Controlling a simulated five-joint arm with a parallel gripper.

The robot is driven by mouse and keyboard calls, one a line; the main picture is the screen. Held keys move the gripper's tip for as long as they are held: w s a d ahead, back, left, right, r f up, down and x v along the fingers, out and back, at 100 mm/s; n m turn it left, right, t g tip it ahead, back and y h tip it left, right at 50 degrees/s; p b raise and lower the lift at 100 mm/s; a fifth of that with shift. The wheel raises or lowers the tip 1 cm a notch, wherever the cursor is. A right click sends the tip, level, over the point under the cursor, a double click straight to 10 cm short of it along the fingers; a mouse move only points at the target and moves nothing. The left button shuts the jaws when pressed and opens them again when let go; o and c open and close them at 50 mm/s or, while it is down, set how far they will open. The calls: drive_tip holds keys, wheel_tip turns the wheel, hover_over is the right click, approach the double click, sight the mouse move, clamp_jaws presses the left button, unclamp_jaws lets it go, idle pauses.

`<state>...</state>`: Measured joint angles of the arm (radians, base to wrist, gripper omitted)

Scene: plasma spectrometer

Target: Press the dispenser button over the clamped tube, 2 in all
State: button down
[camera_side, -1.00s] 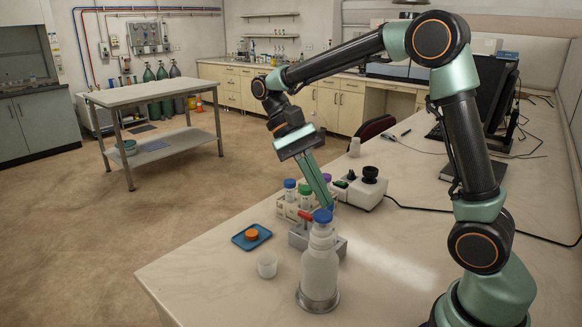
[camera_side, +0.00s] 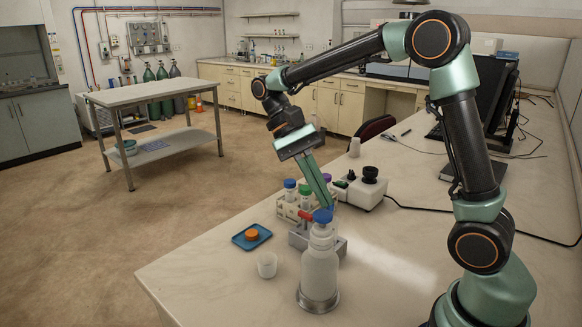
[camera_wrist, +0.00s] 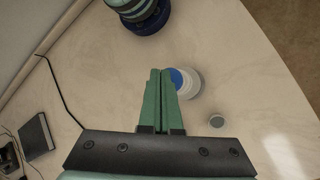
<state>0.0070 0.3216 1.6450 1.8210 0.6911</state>
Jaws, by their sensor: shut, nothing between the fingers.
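The dispenser is a white bottle (camera_side: 320,270) in a round metal base, with a blue button (camera_side: 322,216) on top and a red spout (camera_side: 305,215) pointing left. A grey metal block (camera_side: 298,238) stands behind it, partly hidden; I cannot make out a tube clamped in it. My gripper (camera_side: 331,204) is shut and empty, its fingers slanting down to the blue button from behind. I cannot tell if the tips touch it. In the wrist view my gripper (camera_wrist: 160,72) is shut beside the blue button (camera_wrist: 177,78), with the white bottle (camera_wrist: 189,83) to the right.
A rack (camera_side: 290,212) holds tubes with blue, green and purple caps behind the block. A blue tray (camera_side: 242,242) with an orange cap (camera_side: 252,234) and a white cup (camera_side: 267,265) stand left of the dispenser. A small white device (camera_side: 364,191) stands behind.

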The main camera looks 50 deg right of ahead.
sight(321, 212)
drive_tip(key=shift+f, duration=0.15)
drive_tip(key=shift+d+f, duration=0.1)
drive_tip(key=shift+f, duration=0.2)
drive_tip(key=shift+f, duration=0.8)
idle(0.8)
drive_tip(key=shift+r, duration=1.25)
drive_tip(key=shift+r, duration=2.5)
